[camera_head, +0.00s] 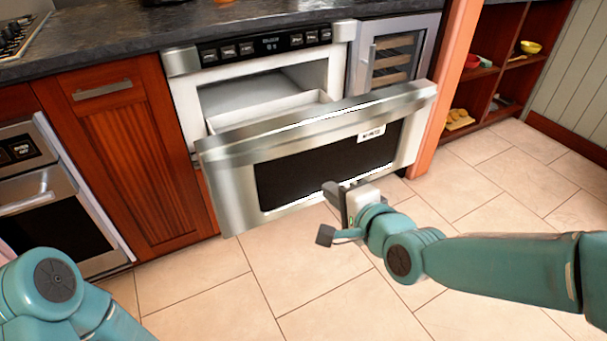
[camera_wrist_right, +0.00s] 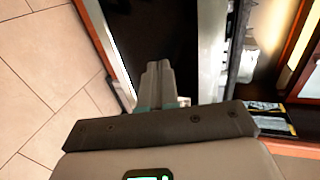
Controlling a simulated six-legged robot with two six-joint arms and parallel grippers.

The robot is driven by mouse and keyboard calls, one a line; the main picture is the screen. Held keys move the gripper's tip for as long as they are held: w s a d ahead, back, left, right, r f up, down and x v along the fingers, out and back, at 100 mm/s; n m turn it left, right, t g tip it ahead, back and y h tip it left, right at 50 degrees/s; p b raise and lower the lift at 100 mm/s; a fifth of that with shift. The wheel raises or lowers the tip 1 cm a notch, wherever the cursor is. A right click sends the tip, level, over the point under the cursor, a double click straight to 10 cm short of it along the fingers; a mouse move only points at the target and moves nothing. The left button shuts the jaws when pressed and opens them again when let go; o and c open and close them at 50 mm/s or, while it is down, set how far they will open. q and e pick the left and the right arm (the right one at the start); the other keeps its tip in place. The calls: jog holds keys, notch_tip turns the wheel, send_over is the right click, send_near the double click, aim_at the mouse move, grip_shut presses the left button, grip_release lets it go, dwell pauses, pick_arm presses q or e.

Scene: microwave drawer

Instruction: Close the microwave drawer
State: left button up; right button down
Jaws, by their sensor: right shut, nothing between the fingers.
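The microwave drawer (camera_head: 228,184) stands pulled out from its cabinet housing in the head view, with a stainless frame and dark window. Its open white inside (camera_head: 255,108) shows behind the front. My right gripper (camera_head: 335,190) is at the lower edge of the drawer front, near the window's lower right. In the right wrist view its fingers (camera_wrist_right: 158,72) are together and empty, pointing at the drawer's dark window (camera_wrist_right: 150,30). I cannot tell whether they touch it. Of my left arm only teal links show at the lower left; its gripper is out of view.
A wooden cabinet (camera_head: 135,165) and an oven (camera_head: 50,200) stand left of the drawer. A glass-doored cooler (camera_head: 392,58) and open shelves (camera_head: 500,70) stand to the right. A dark countertop (camera_head: 130,25) runs above. The tiled floor (camera_head: 240,290) in front is clear.

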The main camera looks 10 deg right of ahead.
jog(key=b, duration=0.2)
send_near(298, 164)
jog(key=x, duration=0.5)
jog(key=shift+w+f, duration=0.15)
jog(key=shift+f, duration=0.05)
pick_arm(q)
jog(key=shift+w+f, duration=0.3)
jog(key=shift+f, duration=0.55)
pick_arm(e)
jog(key=shift+w+a, duration=0.2)
jog(key=shift+w, duration=0.35)
pick_arm(q)
jog(key=shift+a, duration=0.1)
pick_arm(e)
jog(key=shift+w, duration=0.1)
